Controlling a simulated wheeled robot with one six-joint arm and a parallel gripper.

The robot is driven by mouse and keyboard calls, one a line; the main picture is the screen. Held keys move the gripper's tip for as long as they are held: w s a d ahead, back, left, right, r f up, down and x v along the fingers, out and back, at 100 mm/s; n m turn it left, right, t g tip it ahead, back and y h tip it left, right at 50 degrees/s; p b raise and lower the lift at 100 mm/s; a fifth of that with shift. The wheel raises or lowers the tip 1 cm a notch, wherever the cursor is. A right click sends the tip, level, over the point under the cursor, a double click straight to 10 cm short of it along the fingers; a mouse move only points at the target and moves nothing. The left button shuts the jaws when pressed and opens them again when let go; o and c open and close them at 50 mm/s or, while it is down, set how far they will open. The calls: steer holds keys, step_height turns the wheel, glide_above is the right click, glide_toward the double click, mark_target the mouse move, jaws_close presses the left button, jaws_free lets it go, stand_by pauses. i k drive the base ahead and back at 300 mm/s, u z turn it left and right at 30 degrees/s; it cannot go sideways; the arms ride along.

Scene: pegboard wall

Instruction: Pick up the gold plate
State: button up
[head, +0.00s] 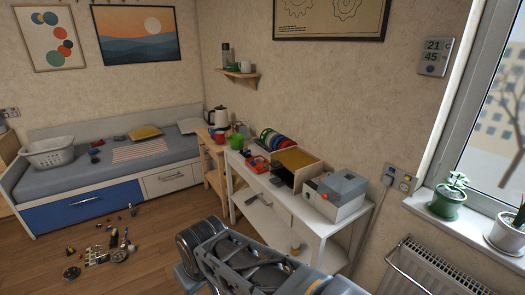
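I cannot make out a gold plate for sure. A row of coloured plates (274,141), with green, blue and red rims, stands on edge at the back of the white table (232,181). They are too small to tell whether one of them is gold. A box-like item with a flat golden-brown top (297,157) and a dark open front sits right of the plates. My arm shows at the bottom middle, in front of the table. My gripper is not in view.
A grey and white box-shaped appliance (337,194) stands at the table's right end. A red tray (257,164) lies near its left end. Small items (98,254) litter the floor at left. A radiator (435,270) is at right. Floor between the litter and table looks clear.

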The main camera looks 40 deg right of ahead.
mark_target(294, 159)
steer(key=i, duration=2.55)
steer(key=z, duration=3)
